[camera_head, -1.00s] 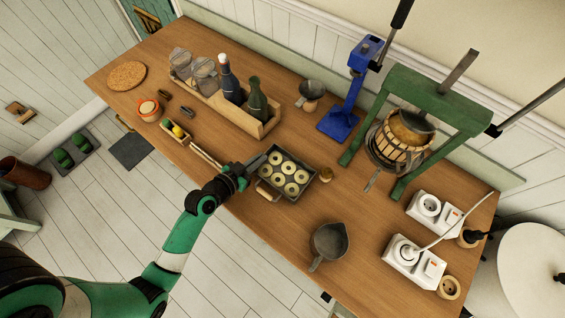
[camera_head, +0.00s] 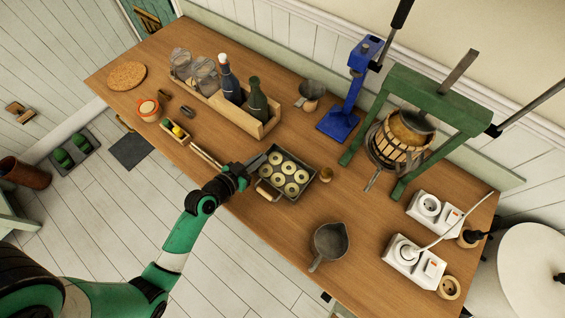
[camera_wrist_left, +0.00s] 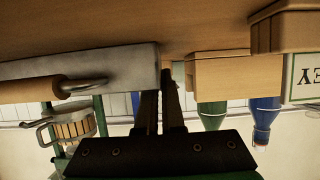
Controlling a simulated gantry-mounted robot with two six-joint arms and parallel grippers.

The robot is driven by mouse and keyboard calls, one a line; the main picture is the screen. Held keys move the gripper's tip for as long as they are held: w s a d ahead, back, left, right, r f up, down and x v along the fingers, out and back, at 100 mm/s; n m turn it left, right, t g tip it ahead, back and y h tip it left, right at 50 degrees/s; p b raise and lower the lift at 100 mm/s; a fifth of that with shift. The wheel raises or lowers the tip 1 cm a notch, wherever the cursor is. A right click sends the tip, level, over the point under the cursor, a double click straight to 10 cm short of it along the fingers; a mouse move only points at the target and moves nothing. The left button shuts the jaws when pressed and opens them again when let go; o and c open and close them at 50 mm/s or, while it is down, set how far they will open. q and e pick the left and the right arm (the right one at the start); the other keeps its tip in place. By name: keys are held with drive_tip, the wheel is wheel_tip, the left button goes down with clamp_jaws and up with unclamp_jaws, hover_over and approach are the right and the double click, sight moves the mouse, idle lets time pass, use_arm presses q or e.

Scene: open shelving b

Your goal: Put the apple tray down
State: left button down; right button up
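The apple tray (camera_head: 302,196) is a dark rectangular tray with pale apple rings in it and a wooden handle on its near side. It is level and at or very close to the wooden table (camera_head: 358,215), near the front edge; I cannot tell if it fully rests there. My left gripper (camera_head: 252,166) reaches in from the left at the tray's left end. In the left wrist view the picture is upside down, and the fingers (camera_wrist_left: 160,112) are close together at the end of the tray wall (camera_wrist_left: 118,66), apparently pinching it. My right gripper is out of view.
A wooden crate (camera_head: 203,92) with bottles and jars stands behind. A grey pan (camera_head: 330,242) lies to the right, and a small wooden pot (camera_head: 326,174) stands close by the tray. A blue press (camera_head: 345,118) and a green-framed press (camera_head: 440,100) stand at the back.

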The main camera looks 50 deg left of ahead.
use_arm(q)
drive_tip(key=shift+r, duration=0.15)
drive_tip(key=shift+r, duration=0.25)
drive_tip(key=r, duration=0.1)
drive_tip(key=r+p, duration=0.1)
drive_tip(key=r, duration=0.1)
drive_tip(key=shift+s+a+r+p, duration=0.3)
drive_tip(key=s+a+r+p, duration=0.6)
drive_tip(key=s+p, duration=0.5)
drive_tip(key=p, duration=0.6)
wheel_tip(320, 180, up, 3)
drive_tip(key=shift+a+f+p, duration=0.15)
drive_tip(key=shift+a+p, duration=0.2)
drive_tip(key=shift+a, duration=0.05)
drive_tip(key=shift+s, duration=0.1)
